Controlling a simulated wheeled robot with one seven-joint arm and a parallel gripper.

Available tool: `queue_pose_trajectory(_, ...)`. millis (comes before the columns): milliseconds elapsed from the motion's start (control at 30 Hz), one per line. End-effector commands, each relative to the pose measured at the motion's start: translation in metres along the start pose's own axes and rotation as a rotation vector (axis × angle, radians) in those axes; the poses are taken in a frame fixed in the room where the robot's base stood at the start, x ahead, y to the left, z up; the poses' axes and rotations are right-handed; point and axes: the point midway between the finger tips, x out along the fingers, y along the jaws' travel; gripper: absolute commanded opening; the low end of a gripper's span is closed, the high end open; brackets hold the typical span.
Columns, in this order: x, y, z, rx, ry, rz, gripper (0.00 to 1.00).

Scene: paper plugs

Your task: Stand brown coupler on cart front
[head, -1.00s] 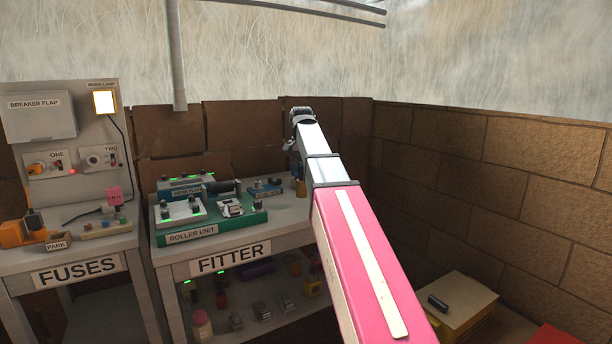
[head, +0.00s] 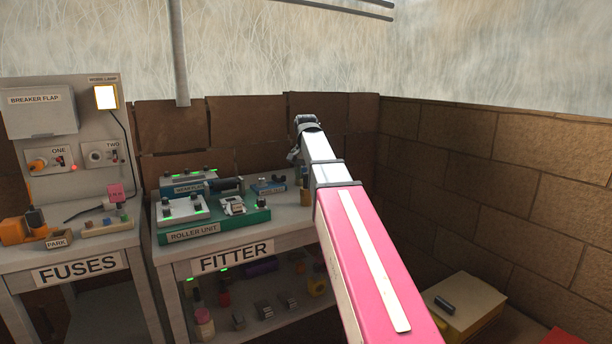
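My arm reaches out over the right end of the table marked FITTER (head: 206,266). My gripper (head: 296,156) is small and mostly hidden behind my own arm, so its fingers and anything between them cannot be made out. A small brown upright piece (head: 305,192) shows beside my arm at the table's back right. I cannot tell whether it is the brown coupler, or whether it is held. No thing can be clearly recognised as the cart front.
A green roller unit (head: 245,221) and a small blue block (head: 269,187) are on the FITTER table. Its lower shelf holds several small parts. The FUSES table (head: 120,242) stands left. A yellow box (head: 470,306) with a dark cylinder (head: 444,305) on top is lower right. Brick walls close the corner.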

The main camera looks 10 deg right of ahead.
Motion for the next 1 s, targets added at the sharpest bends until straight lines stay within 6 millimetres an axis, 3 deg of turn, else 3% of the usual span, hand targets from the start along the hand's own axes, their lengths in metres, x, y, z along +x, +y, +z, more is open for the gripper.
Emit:
queue_pose_trajectory(267, -0.014, 0.000, -0.001, 0.000, 0.002, -0.001, 0.47)
queue_pose_trajectory(700, -0.095, -0.001, -0.002, 0.000, 0.002, -0.001, 0.47)
queue_pose_trajectory(1000, -0.123, 0.000, 0.000, 0.000, 0.001, -0.001, 0.47)
